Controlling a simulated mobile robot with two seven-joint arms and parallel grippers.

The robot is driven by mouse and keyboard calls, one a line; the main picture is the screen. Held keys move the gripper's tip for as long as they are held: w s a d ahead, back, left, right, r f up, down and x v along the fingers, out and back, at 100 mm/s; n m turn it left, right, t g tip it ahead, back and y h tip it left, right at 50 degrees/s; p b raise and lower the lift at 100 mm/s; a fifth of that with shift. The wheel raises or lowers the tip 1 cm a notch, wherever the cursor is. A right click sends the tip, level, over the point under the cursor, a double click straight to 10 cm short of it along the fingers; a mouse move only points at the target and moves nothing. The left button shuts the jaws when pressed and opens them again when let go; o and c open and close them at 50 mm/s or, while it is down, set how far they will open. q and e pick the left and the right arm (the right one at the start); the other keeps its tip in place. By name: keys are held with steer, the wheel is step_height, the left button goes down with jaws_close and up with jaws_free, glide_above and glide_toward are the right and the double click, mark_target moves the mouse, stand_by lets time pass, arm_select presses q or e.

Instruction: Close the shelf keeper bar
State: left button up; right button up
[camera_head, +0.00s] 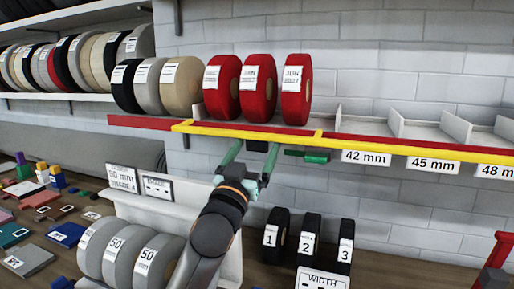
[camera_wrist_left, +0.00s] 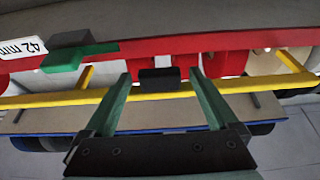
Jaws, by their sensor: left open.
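The yellow keeper bar (camera_head: 385,146) runs along the front of the red shelf edge (camera_head: 140,122), below three red rolls (camera_head: 255,88). Short yellow arms join it to the shelf. In the left wrist view the bar (camera_wrist_left: 60,98) crosses the picture, with a dark block (camera_wrist_left: 160,81) on it. My left gripper (camera_head: 250,152) is just under the shelf edge. In the wrist view its open green fingers (camera_wrist_left: 160,78) stand on either side of the dark block, with gaps; contact with the bar cannot be told. My right gripper is not in view.
A green piece (camera_head: 307,155) sits under the shelf edge right of my left gripper. Grey and tan rolls (camera_head: 150,85) stand left of the red ones; bays to the right are empty. Below are grey rolls (camera_head: 115,250) and black numbered rolls (camera_head: 309,237).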

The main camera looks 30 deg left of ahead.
arm_select(q)
steer(key=shift+s, duration=0.1)
jaws_close()
stand_by(0.7)
